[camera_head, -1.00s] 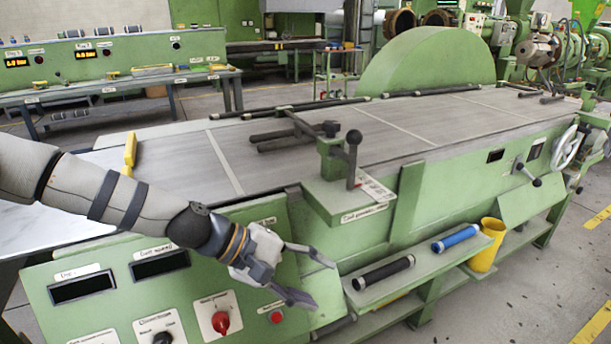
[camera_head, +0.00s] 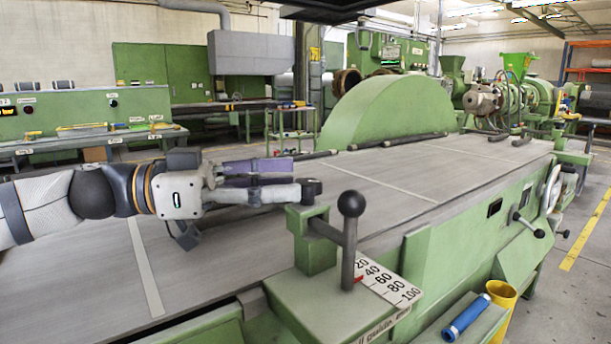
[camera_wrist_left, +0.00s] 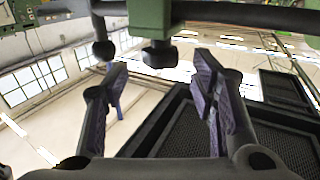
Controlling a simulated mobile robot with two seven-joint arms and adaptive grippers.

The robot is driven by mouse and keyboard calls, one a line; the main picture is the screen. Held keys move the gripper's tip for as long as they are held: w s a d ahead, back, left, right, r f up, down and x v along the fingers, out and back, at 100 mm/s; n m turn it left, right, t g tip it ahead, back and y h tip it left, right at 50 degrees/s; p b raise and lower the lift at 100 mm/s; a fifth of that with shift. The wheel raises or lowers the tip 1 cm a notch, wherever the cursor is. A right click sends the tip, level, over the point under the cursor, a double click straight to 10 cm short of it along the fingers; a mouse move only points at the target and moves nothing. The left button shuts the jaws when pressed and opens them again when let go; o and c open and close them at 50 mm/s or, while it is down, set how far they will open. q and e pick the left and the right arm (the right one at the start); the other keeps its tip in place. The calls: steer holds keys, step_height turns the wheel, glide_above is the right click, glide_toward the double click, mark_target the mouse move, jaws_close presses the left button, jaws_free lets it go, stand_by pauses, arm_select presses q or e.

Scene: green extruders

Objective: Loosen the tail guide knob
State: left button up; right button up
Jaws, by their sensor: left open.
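The guide block is a green post (camera_head: 312,240) on a green base at the table edge. A small black knob (camera_head: 311,190) sits at its top. A dark lever with a ball end (camera_head: 350,204) stands beside it. In the left wrist view the knob (camera_wrist_left: 158,54) shows by the green block (camera_wrist_left: 152,18), ahead of and between my fingertips. My left gripper (camera_head: 297,177) is level and open, its fingertips close to the knob. Whether they touch it I cannot tell. My right gripper is not in view.
A scale plate (camera_head: 388,283) with numbers and a partly cut-off label lies beside the lever. The long grey table (camera_head: 230,245) is otherwise fairly clear.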

mark_target(308, 181)
arm_select(q)
steer(key=d, duration=0.4)
steer(key=shift+w+d, duration=0.1)
steer(key=shift+w, duration=0.25)
steer(key=c, duration=1.2)
steer(key=shift+o, duration=0.2)
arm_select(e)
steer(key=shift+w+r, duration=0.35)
